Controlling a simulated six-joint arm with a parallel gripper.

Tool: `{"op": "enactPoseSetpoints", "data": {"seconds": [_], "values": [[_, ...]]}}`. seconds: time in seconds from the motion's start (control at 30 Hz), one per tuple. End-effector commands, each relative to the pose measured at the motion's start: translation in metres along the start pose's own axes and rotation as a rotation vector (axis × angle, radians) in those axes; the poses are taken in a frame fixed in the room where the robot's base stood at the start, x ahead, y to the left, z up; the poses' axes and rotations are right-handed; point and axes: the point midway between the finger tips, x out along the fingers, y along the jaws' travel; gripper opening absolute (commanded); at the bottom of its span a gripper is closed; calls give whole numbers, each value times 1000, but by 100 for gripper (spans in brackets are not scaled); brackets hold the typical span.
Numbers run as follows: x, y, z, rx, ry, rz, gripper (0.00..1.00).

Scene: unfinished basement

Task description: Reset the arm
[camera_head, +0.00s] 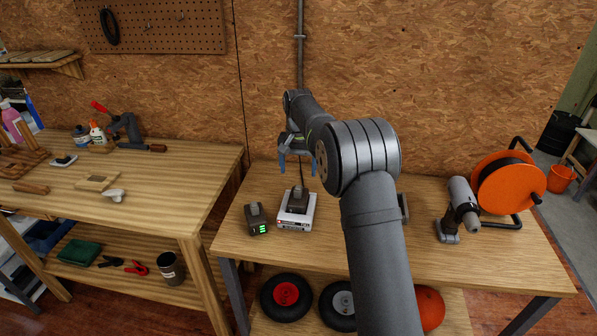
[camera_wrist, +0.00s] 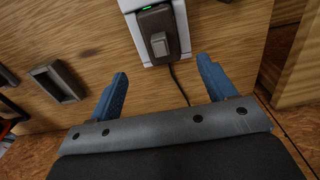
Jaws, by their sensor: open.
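My gripper (camera_head: 297,160) hangs above the back part of the right-hand workbench (camera_head: 370,265), behind the white charger in the head view. Its two blue fingers are spread apart with nothing between them. The wrist view also shows my open gripper (camera_wrist: 162,72), with bare wood and a thin cable beyond the fingers. My arm reaches up from the bottom of the head view and bends over the bench, hiding part of it.
The white charger (camera_head: 287,224) holds a dark battery (camera_head: 298,197). Another battery (camera_head: 257,222) with green lights stands to its left. A drill (camera_head: 462,202) and an orange cable reel (camera_head: 508,186) stand on the right. Bare wood lies along the bench front.

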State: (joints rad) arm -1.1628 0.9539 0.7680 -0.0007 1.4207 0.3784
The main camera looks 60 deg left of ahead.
Motion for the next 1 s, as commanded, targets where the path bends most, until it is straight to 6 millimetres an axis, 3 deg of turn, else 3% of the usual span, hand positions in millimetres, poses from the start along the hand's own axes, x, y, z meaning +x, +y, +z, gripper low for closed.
{"op": "enactPoseSetpoints", "data": {"seconds": [0.23,0.37,0.8,1.0], "values": [[2,0,0,0,0,0,76],[13,0,0,0,-1,0,76],[93,0,0,0,-2,0,76],[117,0,0,0,-1,0,76]]}}
